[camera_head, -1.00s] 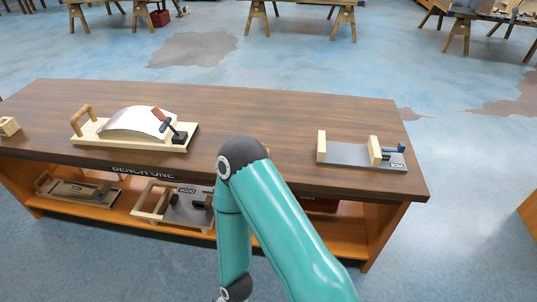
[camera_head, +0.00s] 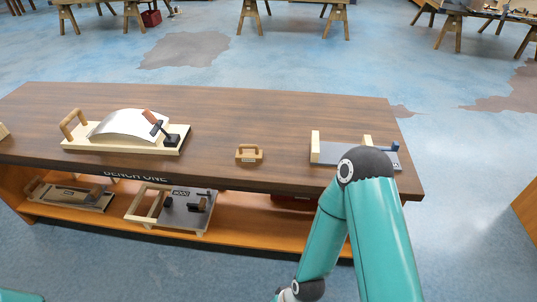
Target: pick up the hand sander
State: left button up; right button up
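A small wooden block with an arched handle (camera_head: 249,153), which looks like the hand sander, sits near the front edge of the bench top, right of its middle. Nothing touches it. My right arm rises from the lower right, its elbow over the bench's right part. Its forearm runs down out of the picture, so my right gripper is out of view. Only a bit of teal, likely my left arm, shows in the bottom left corner. My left gripper is not in view.
On the brown bench top (camera_head: 290,108), a curved metal sheet on a board with a clamp (camera_head: 130,126) stands left. A grey vise board (camera_head: 332,152) stands right, partly behind my elbow. The lower shelf (camera_head: 245,226) holds similar boards. The bench top around the block is clear.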

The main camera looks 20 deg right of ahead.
aim_at(255, 156)
jog(key=z, duration=0.05)
jog(key=i, duration=0.9)
